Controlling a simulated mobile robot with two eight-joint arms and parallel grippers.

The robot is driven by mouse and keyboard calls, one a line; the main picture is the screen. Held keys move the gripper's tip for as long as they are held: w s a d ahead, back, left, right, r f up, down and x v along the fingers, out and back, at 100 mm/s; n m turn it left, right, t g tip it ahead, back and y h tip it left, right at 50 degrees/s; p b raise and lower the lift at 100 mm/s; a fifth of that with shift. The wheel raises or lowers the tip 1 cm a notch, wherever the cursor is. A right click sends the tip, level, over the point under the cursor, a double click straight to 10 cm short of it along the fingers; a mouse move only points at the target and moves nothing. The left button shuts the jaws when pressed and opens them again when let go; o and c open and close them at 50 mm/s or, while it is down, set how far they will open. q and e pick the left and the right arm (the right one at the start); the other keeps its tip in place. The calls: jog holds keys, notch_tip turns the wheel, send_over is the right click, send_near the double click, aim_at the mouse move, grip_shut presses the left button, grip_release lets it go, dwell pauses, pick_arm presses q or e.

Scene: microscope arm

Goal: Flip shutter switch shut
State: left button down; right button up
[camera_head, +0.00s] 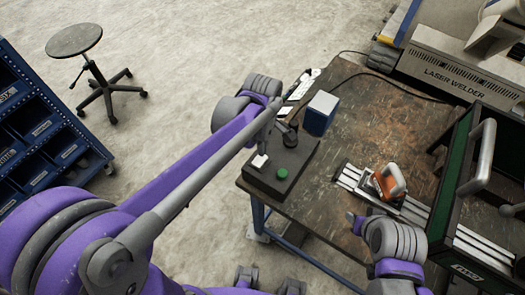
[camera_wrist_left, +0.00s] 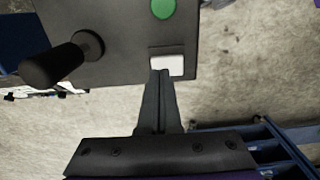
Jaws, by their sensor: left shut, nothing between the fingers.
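A dark control box (camera_head: 262,181) sits at the table's near left corner. It carries a small white rocker switch (camera_head: 260,162), a green round button (camera_head: 281,173) and a black joystick (camera_head: 287,132). In the left wrist view the white switch (camera_wrist_left: 168,65) is just ahead of my left gripper (camera_wrist_left: 160,74). Its fingers are shut with nothing between them, and their tips overlap the switch's near edge; contact cannot be told. In the head view my left arm partly hides the gripper.
A blue box (camera_head: 320,113) stands behind the control box. A green-sided rack (camera_head: 452,170) and a laser welder (camera_head: 450,72) bound the table. The table's middle back is clear.

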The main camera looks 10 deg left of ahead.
aim_at(260, 161)
pick_arm(q)
jog(key=shift+f, duration=1.15)
